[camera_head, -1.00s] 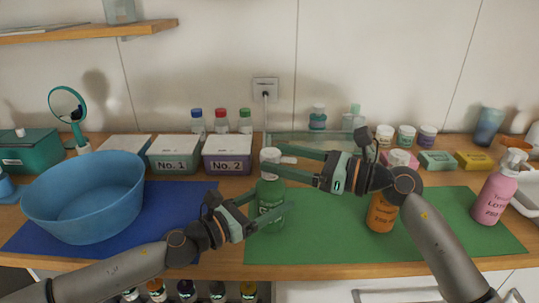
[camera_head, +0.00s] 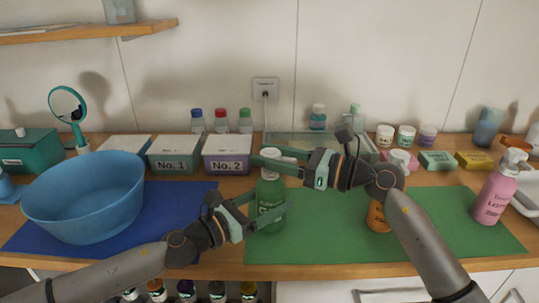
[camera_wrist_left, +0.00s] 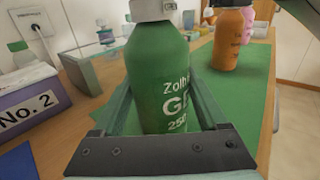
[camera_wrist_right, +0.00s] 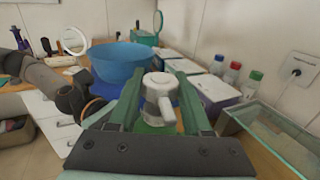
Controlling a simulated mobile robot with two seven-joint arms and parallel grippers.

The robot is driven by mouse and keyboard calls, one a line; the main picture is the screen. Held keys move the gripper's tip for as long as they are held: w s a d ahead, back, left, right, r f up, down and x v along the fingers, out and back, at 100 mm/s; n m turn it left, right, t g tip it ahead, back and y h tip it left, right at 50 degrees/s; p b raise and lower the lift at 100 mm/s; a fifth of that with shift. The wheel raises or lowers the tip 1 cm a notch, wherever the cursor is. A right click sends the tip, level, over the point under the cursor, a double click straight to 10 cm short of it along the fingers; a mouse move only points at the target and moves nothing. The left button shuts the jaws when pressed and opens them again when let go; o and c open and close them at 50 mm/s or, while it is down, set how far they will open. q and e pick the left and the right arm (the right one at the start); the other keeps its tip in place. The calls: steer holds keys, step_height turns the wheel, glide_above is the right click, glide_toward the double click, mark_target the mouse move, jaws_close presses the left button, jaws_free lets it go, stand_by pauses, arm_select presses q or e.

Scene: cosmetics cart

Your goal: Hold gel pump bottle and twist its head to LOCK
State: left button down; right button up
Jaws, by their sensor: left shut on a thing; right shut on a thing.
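The green gel pump bottle (camera_head: 270,197) stands upright at the left edge of the green mat (camera_head: 330,240). My left gripper (camera_head: 262,212) is shut around its body; the left wrist view shows the bottle (camera_wrist_left: 158,85) between both fingers. My right gripper (camera_head: 275,160) is shut on the white pump head at the bottle's top. In the right wrist view the pump head (camera_wrist_right: 160,92) sits between the fingers, its spout pointing toward the camera. In the head view the fingers mostly hide the pump head.
A blue basin (camera_head: 85,200) stands on a blue mat at left. An orange bottle (camera_head: 377,215) is partly behind my right arm, and a pink lotion bottle (camera_head: 495,190) is at right. Boxes No. 1 (camera_head: 175,163) and No. 2 (camera_head: 228,163) and a glass tray stand behind.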

mark_target(270, 151)
jaws_close()
steer(key=shift+n+g+y, duration=0.3)
steer(key=shift+n+g, duration=0.2)
steer(key=shift+g, duration=0.3)
steer(key=o, duration=0.8)
jaws_free()
step_height(270, 151, up, 10)
steer(key=shift+f, duration=0.1)
